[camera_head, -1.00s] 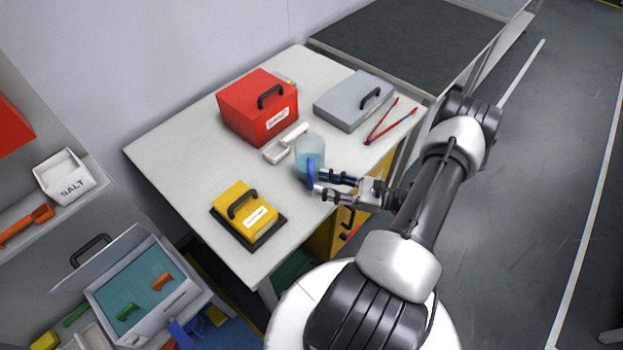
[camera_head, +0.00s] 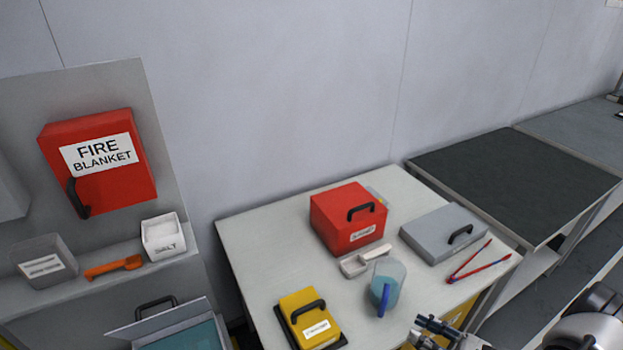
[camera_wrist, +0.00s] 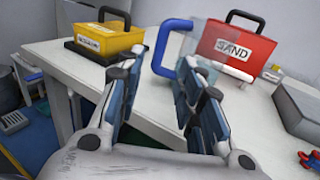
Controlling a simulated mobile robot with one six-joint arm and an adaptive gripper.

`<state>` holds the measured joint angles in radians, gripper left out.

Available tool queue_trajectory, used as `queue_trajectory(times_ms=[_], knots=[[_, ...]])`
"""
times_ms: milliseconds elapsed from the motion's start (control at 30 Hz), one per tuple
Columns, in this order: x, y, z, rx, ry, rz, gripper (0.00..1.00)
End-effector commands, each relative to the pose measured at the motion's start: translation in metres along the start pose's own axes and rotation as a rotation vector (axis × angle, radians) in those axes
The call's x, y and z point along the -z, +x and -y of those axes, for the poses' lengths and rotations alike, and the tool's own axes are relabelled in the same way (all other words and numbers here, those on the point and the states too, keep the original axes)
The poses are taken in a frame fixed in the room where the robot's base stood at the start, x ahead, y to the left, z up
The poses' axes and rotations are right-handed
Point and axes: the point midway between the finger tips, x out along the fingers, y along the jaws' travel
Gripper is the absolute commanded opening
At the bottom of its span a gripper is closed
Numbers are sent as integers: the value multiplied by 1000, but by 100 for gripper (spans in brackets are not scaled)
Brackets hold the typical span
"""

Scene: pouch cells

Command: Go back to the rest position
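My gripper (camera_head: 432,334) is at the bottom of the head view, off the front edge of the white table (camera_head: 262,234). In the wrist view my gripper (camera_wrist: 160,85) has its fingers spread apart with nothing between them. A clear jug (camera_head: 387,276) with blue liquid and a blue handle stands upright on the table, just beyond the fingers and apart from them in the head view. The jug's blue handle (camera_wrist: 160,52) also shows in the wrist view, beyond the fingertips.
On the table stand a red sand box (camera_head: 335,215), a yellow case (camera_head: 296,303), a grey case (camera_head: 430,238), a white scoop (camera_head: 352,267) and red tongs (camera_head: 465,268). A shelf on the left holds a salt box (camera_head: 163,240). A dark-topped bench (camera_head: 510,180) stands right.

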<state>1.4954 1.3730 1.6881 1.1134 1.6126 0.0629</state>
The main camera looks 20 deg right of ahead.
Motion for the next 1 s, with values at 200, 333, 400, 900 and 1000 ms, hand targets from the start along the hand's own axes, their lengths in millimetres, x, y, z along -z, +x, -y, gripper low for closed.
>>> queue_trajectory(times_ms=[200, 333, 400, 900, 1000], knots=[[-15, 11, 1, -67, -33, -33, 34], [-52, 40, -5, -240, -118, -115, 34], [-77, 60, -14, -358, -182, -171, 34], [-224, 151, -132, -1098, -815, -534, 34], [-247, 156, -159, -1208, -980, -589, 34]])
